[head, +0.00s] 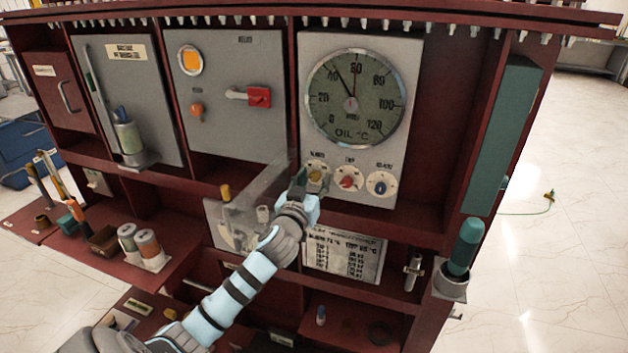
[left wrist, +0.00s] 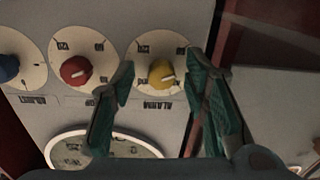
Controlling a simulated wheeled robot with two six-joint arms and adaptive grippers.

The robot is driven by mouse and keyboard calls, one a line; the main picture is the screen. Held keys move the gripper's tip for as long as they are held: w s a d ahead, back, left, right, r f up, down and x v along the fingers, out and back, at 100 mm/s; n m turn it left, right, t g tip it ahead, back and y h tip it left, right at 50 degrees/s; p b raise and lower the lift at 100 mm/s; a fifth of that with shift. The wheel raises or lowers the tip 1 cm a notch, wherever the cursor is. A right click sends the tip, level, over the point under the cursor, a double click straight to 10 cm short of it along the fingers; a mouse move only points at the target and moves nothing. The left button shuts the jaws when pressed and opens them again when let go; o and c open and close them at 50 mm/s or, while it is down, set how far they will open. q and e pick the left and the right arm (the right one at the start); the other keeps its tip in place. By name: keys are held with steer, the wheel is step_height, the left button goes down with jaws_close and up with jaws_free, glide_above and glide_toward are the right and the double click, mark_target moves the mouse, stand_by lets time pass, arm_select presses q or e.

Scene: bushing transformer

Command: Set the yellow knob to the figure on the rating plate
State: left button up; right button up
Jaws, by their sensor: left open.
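The yellow knob (left wrist: 162,74) sits on a white dial marked ALARM, upside down in the left wrist view. In the head view the yellow knob (head: 315,176) is the leftmost of three knobs below the oil gauge (head: 357,98). My left gripper (left wrist: 158,85) is open, its two fingers on either side of the yellow knob in that view. I cannot tell whether they touch it. In the head view my left gripper (head: 303,182) is just at the knob's dial. The rating plate (head: 343,256) is below the panel, partly behind my arm; its figures are too small to read.
A red knob (head: 347,183) and a blue knob (head: 381,187) are close to the right of the yellow one. A clear flap (head: 255,190) stands out left of my gripper. A green cylinder (head: 466,245) stands in a holder at the right edge.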

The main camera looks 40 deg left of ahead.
arm_select(q)
steer(key=shift+a, duration=0.1)
jaws_close()
steer(key=shift+m, duration=0.3)
steer(key=m+p, duration=0.1)
steer(key=m, duration=0.3)
steer(key=shift+p, duration=0.3)
steer(key=m+p, duration=0.1)
steer(key=m, duration=0.3)
steer(key=shift+a, duration=0.1)
steer(key=shift+m, duration=0.3)
